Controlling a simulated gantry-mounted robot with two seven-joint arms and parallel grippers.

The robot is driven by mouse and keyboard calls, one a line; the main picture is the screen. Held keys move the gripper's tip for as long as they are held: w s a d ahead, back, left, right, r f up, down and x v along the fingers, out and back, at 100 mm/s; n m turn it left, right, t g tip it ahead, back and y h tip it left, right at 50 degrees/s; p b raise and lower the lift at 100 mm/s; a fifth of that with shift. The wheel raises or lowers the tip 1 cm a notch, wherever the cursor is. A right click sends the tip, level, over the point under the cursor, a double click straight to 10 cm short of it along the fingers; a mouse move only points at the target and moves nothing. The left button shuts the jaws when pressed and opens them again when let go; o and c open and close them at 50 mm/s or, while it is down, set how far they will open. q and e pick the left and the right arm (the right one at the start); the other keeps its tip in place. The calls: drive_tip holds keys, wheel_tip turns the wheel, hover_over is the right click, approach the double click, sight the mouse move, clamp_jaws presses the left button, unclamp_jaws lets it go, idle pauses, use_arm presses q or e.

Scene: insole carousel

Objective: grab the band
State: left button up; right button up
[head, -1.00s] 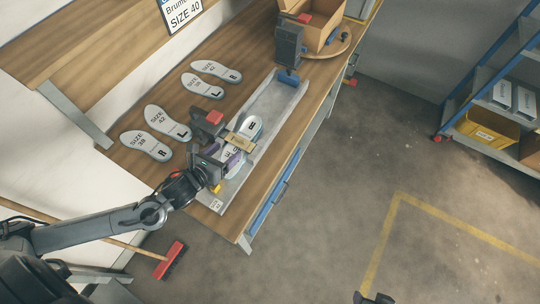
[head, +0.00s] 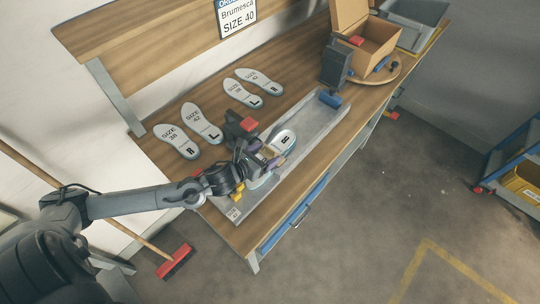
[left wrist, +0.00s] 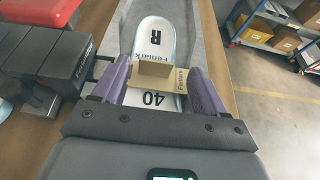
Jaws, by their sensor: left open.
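The tan cardboard band (left wrist: 165,76) lies across a pale insole (left wrist: 157,38) in the left wrist view; the insole shows "R" and, below the band, "40". My left gripper (left wrist: 158,72) is open, with one purple finger on each side of the band. I cannot tell whether the fingers touch it. In the head view my left gripper (head: 268,158) is over the near half of the grey tray (head: 308,118) and hides most of the band. The insole's far end, marked "R" (head: 285,140), shows beyond it. My right gripper is not in view.
A dark device with a red top (head: 248,124) stands close beside my left gripper. Several labelled insoles lie left of the tray, including one marked 38 (head: 175,140). A dark stand with a blue roller (head: 330,99) is at the tray's far end, near an open carton (head: 365,40).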

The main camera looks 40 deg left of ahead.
sight(270, 149)
use_arm(q)
drive_tip(key=x, duration=0.4)
drive_tip(key=shift+w+a+r, duration=0.2)
drive_tip(key=shift+a+r, duration=0.1)
drive_tip(key=shift+w+f, duration=0.2)
drive_tip(key=shift+w, duration=0.1)
drive_tip(key=c, duration=1)
